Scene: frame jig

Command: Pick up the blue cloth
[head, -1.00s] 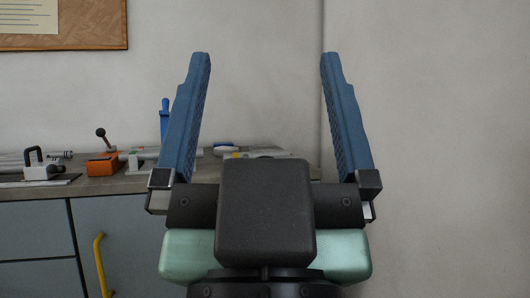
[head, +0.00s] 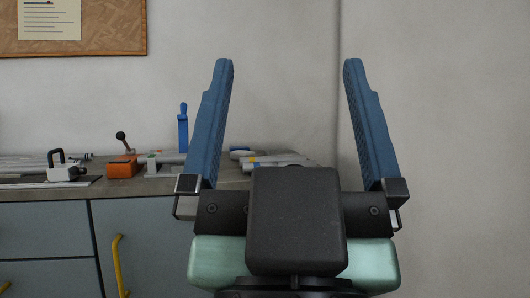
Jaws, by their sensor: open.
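My gripper (head: 289,66) is open and empty, raised in front of the camera with its two blue fingers pointing up and wide apart. It stands in front of the right end of the workbench (head: 130,188), with the plain wall between its fingers. I cannot make out a blue cloth for certain. My gripper hides part of the bench's right end.
On the bench are an orange block with a black-knobbed lever (head: 122,169), a white clamp with a black handle (head: 64,172), an upright blue handle (head: 183,130) and several metal bars. A yellow handle (head: 118,262) sticks out from the cabinet front. Right of the bench is bare wall.

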